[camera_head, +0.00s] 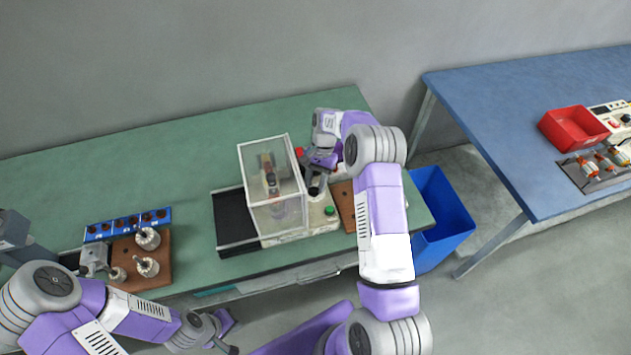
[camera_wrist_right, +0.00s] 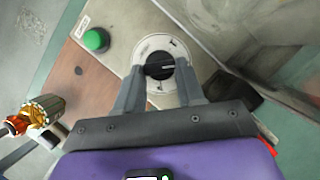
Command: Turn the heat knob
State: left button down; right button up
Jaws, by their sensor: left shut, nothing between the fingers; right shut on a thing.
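The heat knob (camera_wrist_right: 160,67) is black with a white pointer line and sits on a round white dial in the right wrist view. My right gripper (camera_wrist_right: 160,82) is shut on the knob, with one finger on each side of it. In the head view my right gripper (camera_head: 316,186) reaches down onto the machine's panel beside the clear enclosure (camera_head: 272,190) and hides the knob. A green button (camera_wrist_right: 96,40) is next to the dial; it also shows in the head view (camera_head: 329,210). My left gripper (camera_head: 231,348) is shut and empty in front of the table edge.
A red button (camera_head: 299,152) is at the back of the machine. A brown board (camera_head: 344,205) lies to its right. A copper-wound armature (camera_wrist_right: 46,107) shows in the right wrist view.

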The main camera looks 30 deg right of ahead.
jog(key=o, duration=1)
jog(key=shift+o, duration=0.2)
jog(key=p+v, duration=0.5)
jog(key=v, duration=0.3)
jog(key=shift+s+r, duration=0.1)
